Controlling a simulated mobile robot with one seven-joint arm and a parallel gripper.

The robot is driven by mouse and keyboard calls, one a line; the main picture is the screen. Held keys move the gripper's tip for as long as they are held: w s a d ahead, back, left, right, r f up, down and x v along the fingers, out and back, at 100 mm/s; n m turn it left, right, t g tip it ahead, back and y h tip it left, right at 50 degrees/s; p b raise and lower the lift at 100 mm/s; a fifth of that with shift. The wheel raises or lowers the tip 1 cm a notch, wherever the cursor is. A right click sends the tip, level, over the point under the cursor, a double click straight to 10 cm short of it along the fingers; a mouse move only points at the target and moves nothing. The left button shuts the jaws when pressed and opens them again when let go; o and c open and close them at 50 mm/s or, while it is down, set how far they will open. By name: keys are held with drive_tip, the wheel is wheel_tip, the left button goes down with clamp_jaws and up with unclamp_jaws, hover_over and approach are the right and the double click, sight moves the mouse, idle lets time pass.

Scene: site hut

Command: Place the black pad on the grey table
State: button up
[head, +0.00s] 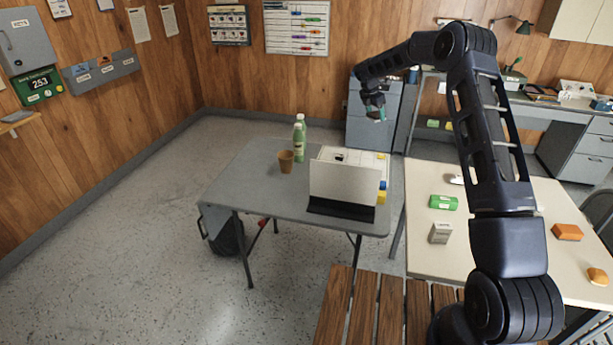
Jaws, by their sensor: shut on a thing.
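The grey table (235,188) is a folding table at the centre of the head view. My gripper (376,111) is raised beyond the table's far right side, in front of a grey cabinet. It is shut on a small dark thing with a teal patch beside it. The thing is too small and too much covered by the fingers to tell whether it is the black pad. A black flat strip (340,210) lies on the grey table at the foot of a white upright panel (344,182).
A brown cup (286,161) and green bottles (299,136) stand towards the table's back. The table's left part is clear. A cream table (480,245) at right holds a green pack (443,202), a grey box (440,233) and an orange block (567,232). A slatted bench (362,310) is in front.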

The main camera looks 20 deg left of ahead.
drive_tip(key=s+a+n+y, duration=0.1)
drive_tip(key=s+a+n, duration=0.3)
drive_tip(key=a, duration=1.5)
drive_tip(key=n+t+y, duration=0.1)
drive_tip(key=n+y, duration=0.1)
drive_tip(key=n, duration=0.3)
hover_over(258, 179)
drive_tip(key=s, duration=0.1)
wheel_tip(258, 179, down, 5)
wheel_tip(258, 179, down, 20)
drive_tip(key=shift+f, duration=0.1)
drive_tip(key=shift+f, duration=0.15)
drive_tip(key=o, duration=1)
